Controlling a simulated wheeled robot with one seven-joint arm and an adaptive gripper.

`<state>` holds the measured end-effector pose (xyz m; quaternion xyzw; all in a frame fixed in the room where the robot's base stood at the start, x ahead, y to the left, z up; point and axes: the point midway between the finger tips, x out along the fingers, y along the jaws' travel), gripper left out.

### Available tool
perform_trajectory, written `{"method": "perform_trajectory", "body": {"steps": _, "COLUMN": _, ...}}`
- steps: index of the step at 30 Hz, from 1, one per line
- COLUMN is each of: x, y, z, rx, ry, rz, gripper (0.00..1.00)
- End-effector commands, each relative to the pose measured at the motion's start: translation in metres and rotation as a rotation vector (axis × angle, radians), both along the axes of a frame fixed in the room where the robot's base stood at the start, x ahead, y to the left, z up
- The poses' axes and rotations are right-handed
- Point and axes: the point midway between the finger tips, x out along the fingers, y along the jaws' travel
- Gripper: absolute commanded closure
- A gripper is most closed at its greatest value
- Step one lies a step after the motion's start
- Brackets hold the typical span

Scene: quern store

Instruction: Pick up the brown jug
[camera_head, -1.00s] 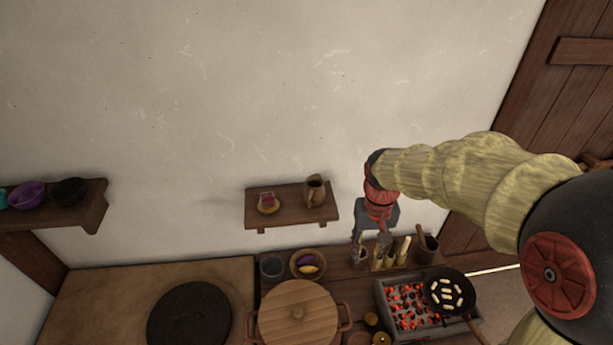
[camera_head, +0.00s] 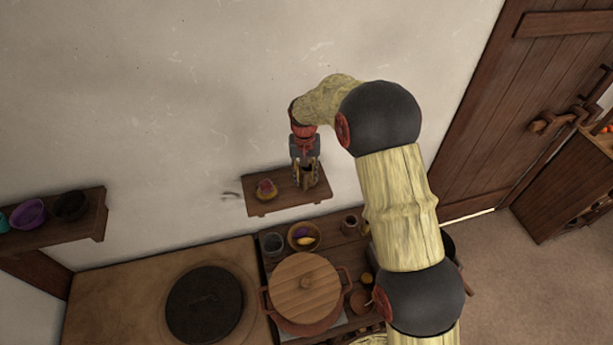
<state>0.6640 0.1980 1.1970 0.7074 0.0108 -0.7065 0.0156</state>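The brown jug (camera_head: 306,179) stands upright on the small wooden wall shelf (camera_head: 268,205), at its right end. My gripper (camera_head: 306,170) points down from above, right at the jug, and its fingers overlap the jug's upper part in the picture. The fingers are small and dark, so I cannot tell whether they touch the jug or are closed on it. The jug's top is partly hidden by my gripper.
A small bowl with something red (camera_head: 266,189) sits left of the jug on the same shelf. Below are a large lidded pot (camera_head: 305,288), a fruit bowl (camera_head: 304,237) and a grey cup (camera_head: 272,243). Another shelf (camera_head: 90,218) with bowls is at the left. A door is at the right.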

Motion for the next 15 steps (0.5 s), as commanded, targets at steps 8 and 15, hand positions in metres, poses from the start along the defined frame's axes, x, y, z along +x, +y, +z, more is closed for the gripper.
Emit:
{"method": "perform_trajectory", "body": {"steps": 8, "x": -0.001, "y": -0.004, "z": -0.030, "rx": -0.001, "ry": 0.005, "rz": 0.002, "gripper": 0.67}}
{"method": "perform_trajectory", "body": {"steps": 15, "x": 0.000, "y": -0.005, "z": -0.058, "rx": 0.000, "ry": 0.002, "rz": 0.003, "gripper": 0.67}}
